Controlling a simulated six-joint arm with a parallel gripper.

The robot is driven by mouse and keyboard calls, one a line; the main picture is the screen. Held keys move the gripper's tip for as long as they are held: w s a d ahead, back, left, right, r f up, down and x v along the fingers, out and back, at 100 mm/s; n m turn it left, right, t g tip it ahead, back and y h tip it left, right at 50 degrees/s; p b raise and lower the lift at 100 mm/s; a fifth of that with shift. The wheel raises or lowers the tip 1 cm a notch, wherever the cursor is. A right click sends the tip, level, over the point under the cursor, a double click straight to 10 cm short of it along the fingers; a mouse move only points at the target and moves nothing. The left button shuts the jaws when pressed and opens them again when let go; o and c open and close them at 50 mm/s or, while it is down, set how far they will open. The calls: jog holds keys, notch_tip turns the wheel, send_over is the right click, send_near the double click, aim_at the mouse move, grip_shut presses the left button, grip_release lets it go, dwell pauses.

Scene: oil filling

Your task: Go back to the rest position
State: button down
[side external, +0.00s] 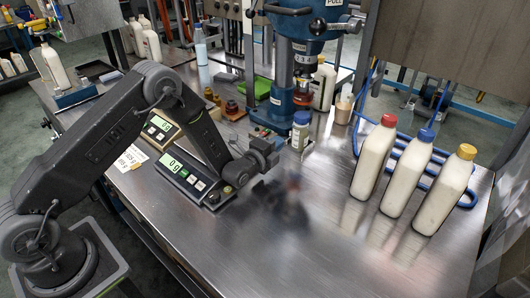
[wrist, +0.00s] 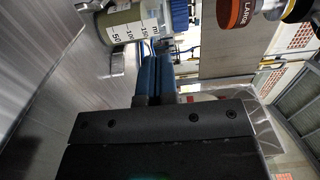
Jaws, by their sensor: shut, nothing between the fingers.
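My gripper (side external: 264,153) is low over the metal table, just right of the black scales in the side view. In the wrist view its two blue fingers (wrist: 151,75) are together with nothing between them. A small graduated bottle with a blue cap (side external: 300,131) stands upright just right of my gripper. It also shows in the wrist view (wrist: 126,24), lying across the picture beyond the fingertips, apart from them as far as I can see. The tips are partly hidden in the side view.
Two scales (side external: 184,175) read 0 g. Three white bottles with red, blue and yellow caps (side external: 407,180) stand at the right by blue tubing. A blue press column (side external: 283,75) rises behind my gripper. Small amber containers (side external: 233,109) stand behind the scales. The front table is clear.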

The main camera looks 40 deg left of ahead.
jog(key=s, duration=0.5)
jog(key=shift+s+d+r, duration=0.1)
jog(key=shift+s, duration=0.1)
jog(key=s+r+n+g, duration=0.3)
jog(key=r+n, duration=0.1)
jog(key=r, duration=0.5)
jog(key=s+r+n+g, duration=0.2)
jog(key=s+r+n, duration=0.2)
jog(key=r, duration=0.4)
jog(key=s+r+n+g, duration=0.3)
jog(key=s+n, duration=0.2)
jog(key=s, duration=0.8)
jog(key=s+r+n+g, duration=0.2)
jog(key=s+n+g, duration=0.2)
jog(key=s, duration=0.9)
jog(key=shift+s+a+r+n, duration=0.2)
jog(key=shift+s+r+n, duration=0.1)
jog(key=shift+r+n, duration=0.1)
